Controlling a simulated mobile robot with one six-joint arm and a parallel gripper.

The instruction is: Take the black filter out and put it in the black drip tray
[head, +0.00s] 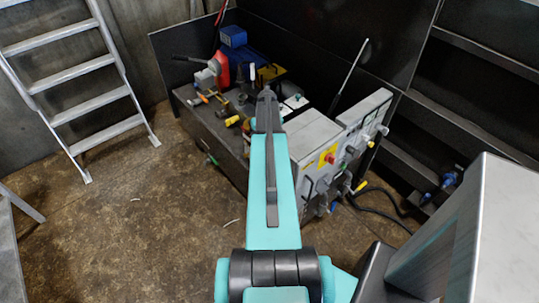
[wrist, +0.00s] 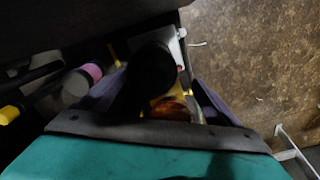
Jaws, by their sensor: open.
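My gripper (head: 267,97) reaches over the cluttered bench in the head view, where the arm hides much of what lies beneath it. In the wrist view my gripper (wrist: 156,97) is open, with one dark finger on each side. A black rounded cylinder, apparently the black filter (wrist: 152,70), shows between the fingers in deep shadow. I cannot tell whether either finger touches it. An amber, glossy part (wrist: 171,108) is just below it. I cannot pick out the black drip tray in either view.
The dark bench (head: 190,123) carries a red part (head: 206,79), a blue box (head: 233,36) and small items. A grey control cabinet (head: 316,140) with a raised lever stands at its right. A ladder (head: 75,75) stands left. Brown floor (head: 120,215) is open in front.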

